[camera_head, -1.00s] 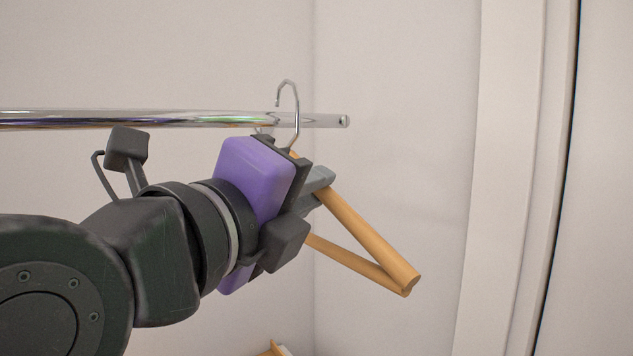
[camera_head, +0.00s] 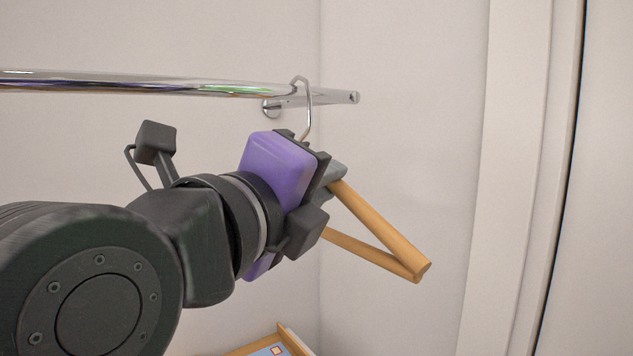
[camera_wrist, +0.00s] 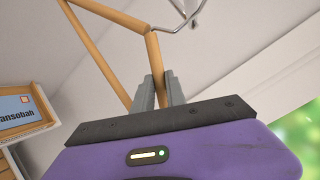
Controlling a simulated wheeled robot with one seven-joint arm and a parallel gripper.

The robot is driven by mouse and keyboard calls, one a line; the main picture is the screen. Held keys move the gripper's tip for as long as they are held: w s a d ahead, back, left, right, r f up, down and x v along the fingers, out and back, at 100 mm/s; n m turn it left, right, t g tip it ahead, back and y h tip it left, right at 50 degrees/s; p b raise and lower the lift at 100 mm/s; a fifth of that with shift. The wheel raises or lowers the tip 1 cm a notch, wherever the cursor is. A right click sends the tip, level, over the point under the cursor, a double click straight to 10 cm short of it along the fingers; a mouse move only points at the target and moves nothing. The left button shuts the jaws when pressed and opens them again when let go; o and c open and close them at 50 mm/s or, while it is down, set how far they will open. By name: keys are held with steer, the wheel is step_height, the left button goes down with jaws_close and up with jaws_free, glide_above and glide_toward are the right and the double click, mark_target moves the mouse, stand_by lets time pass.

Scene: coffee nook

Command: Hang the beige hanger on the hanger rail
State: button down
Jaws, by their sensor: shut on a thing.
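The beige hanger (camera_head: 382,226) has a wooden body and a thin metal hook. My gripper (camera_head: 334,174) is shut on the wooden body just below the hook. The hook's top is at the hanger rail (camera_head: 180,84), near its free right end, and just above the rail's upper edge. I cannot tell whether the hook touches the rail or bears on it. In the wrist view the hanger (camera_wrist: 153,58) stands between the two grey fingers (camera_wrist: 160,92), with part of the metal hook above. My gripper hides part of the hanger.
A white door frame (camera_head: 515,180) stands right.

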steer(key=c, duration=1.3)
jaws_free()
steer(key=shift+s, duration=0.1)
